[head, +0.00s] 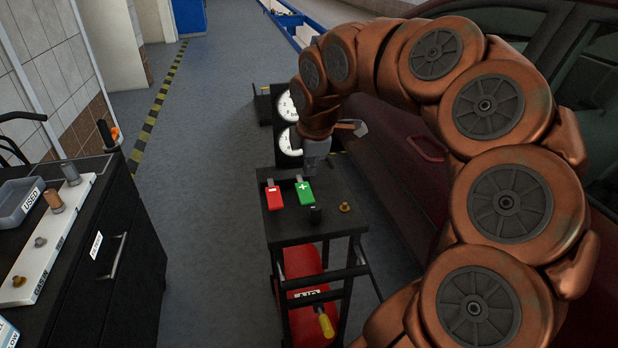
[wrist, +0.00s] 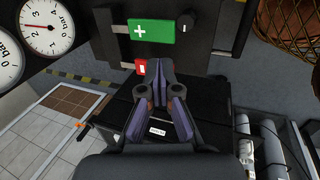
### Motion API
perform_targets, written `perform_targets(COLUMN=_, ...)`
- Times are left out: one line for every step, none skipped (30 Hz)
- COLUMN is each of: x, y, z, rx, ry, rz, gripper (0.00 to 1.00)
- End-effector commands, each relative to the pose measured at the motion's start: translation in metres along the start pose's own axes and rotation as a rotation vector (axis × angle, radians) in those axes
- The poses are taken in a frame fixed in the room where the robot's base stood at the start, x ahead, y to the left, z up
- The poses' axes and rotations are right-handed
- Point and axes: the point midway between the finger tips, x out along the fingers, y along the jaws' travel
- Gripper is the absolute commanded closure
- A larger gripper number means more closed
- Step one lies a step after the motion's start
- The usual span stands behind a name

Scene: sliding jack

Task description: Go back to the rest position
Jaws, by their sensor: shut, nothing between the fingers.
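My gripper (head: 317,163) is shut and empty. In the head view it points down over the far part of the black stand (head: 290,230), just behind the green plus button (head: 313,194). The red button (head: 274,197) lies to the left of the green one. In the wrist view the closed fingertips (wrist: 160,78) show near the red button (wrist: 141,67), with the green plus button (wrist: 152,31) beyond them. I cannot tell the exact gap between fingertips and stand. My copper-coloured arm arches over from the right.
Two round gauges (head: 287,106) stand behind the stand. A black knob (head: 315,214) and a brass knob (head: 345,207) sit on its top. A dark red car (head: 390,150) stands close on the right. A black cabinet (head: 120,250) is at left, with open floor between.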

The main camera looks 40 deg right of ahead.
Motion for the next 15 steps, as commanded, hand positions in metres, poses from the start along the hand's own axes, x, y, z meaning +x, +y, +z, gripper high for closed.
perform_targets(x=-0.0038, y=0.0009, z=-0.0007, rx=-0.001, ry=0.001, rz=0.003, gripper=1.00)
perform_targets(x=-0.0056, y=0.0010, z=-0.0006, rx=-0.001, ry=0.001, rz=0.003, gripper=1.00)
perform_targets(x=-0.0074, y=0.0011, z=-0.0006, rx=0.000, ry=0.001, rz=0.003, gripper=1.00)
perform_targets(x=-0.0084, y=0.0011, z=-0.0005, rx=0.000, ry=0.001, rz=0.003, gripper=1.00)
perform_targets(x=-0.0091, y=0.0011, z=-0.0004, rx=0.000, ry=0.001, rz=0.002, gripper=1.00)
perform_targets(x=-0.0097, y=0.0011, z=-0.0003, rx=0.000, ry=0.001, rz=0.002, gripper=1.00)
perform_targets(x=-0.0099, y=0.0010, z=-0.0003, rx=0.000, ry=0.001, rz=0.001, gripper=1.00)
perform_targets(x=-0.0099, y=0.0009, z=-0.0003, rx=0.000, ry=0.001, rz=0.001, gripper=1.00)
perform_targets(x=-0.0099, y=0.0009, z=-0.0003, rx=0.000, ry=0.001, rz=0.001, gripper=1.00)
perform_targets(x=-0.0098, y=0.0009, z=-0.0003, rx=0.000, ry=0.001, rz=0.001, gripper=1.00)
perform_targets(x=-0.0098, y=0.0009, z=-0.0003, rx=0.000, ry=0.001, rz=0.001, gripper=1.00)
perform_targets(x=-0.0097, y=0.0008, z=-0.0003, rx=0.000, ry=0.001, rz=0.001, gripper=1.00)
perform_targets(x=-0.0097, y=0.0009, z=-0.0003, rx=0.000, ry=0.001, rz=0.001, gripper=1.00)
perform_targets(x=-0.0097, y=0.0008, z=-0.0004, rx=0.000, ry=0.001, rz=0.001, gripper=1.00)
perform_targets(x=-0.0097, y=0.0008, z=-0.0004, rx=0.000, ry=0.001, rz=0.001, gripper=1.00)
